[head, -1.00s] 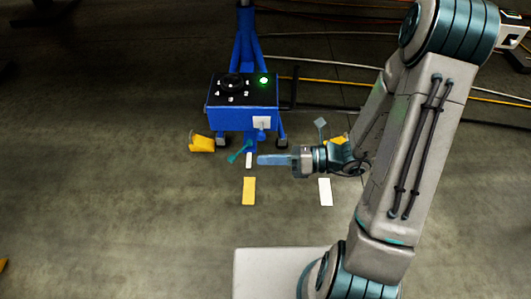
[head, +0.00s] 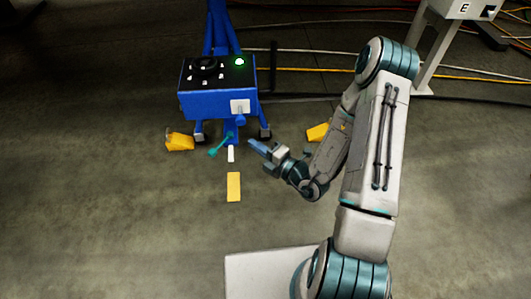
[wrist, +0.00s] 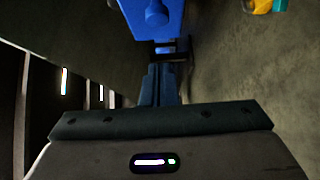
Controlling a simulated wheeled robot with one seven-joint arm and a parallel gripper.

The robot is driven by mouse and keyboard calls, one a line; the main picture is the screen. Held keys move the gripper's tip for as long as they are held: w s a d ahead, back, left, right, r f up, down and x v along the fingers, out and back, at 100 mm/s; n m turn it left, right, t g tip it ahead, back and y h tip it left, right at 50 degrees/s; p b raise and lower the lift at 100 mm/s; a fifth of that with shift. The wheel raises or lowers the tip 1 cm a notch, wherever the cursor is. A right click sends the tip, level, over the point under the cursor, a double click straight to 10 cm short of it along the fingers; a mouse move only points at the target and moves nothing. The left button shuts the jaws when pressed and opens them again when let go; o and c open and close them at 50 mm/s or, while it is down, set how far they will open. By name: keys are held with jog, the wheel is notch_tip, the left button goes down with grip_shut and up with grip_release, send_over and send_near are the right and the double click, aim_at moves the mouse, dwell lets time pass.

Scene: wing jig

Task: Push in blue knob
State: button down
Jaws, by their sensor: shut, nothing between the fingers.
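A blue box (head: 215,104) on blue legs stands left of center in the head view. Its black top carries a dark round dial (head: 207,66), several white marks and a lit green lamp (head: 239,62). A white plate (head: 240,106) is on its front. In the wrist view, the blue body (wrist: 140,9) at the top has a small round blue knob-like shape (wrist: 157,15) on it. My gripper (head: 257,146) is shut and empty, apart from the box, low and to the right of it, pointing up-left. Its fingers (wrist: 157,85) point toward the blue body in the wrist view.
A teal lever (head: 220,146) sticks out below the box. Yellow blocks lie on the floor left (head: 180,142) and right (head: 318,132). A yellow floor marker (head: 234,187) is in front. Cables run behind. A light cabinet (head: 465,10) stands at the top right.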

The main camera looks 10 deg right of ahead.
aim_at(237, 123)
jog(key=shift+w+a+b, duration=0.35)
jog(key=shift+w+a, duration=0.1)
jog(key=shift+w, duration=0.7)
jog(key=shift+w+a+b, duration=0.4)
jog(key=shift+w+a, duration=0.05)
jog(key=shift+w, duration=0.75)
jog(key=shift+w+a+b, duration=0.35)
jog(key=shift+w+a, duration=0.1)
jog(key=shift+w, duration=0.7)
